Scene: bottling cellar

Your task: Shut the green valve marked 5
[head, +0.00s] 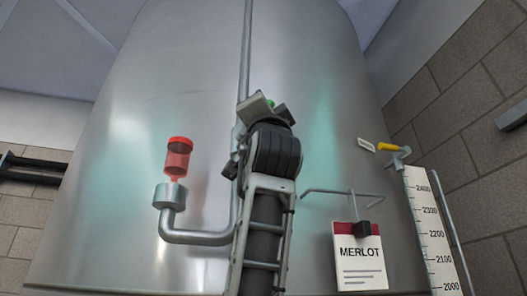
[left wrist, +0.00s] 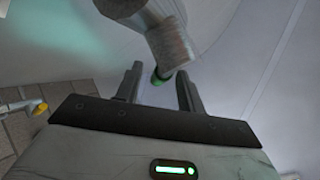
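I cannot see a number 5. My right gripper is not in view.
A yellow-handled valve (head: 390,147) with a small white tag (head: 366,144) is to the right, above a level scale (head: 430,235). A MERLOT card (head: 358,260) hangs near a thin bar. A red airlock (head: 178,157) stands on a bent pipe (head: 195,237) at left.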

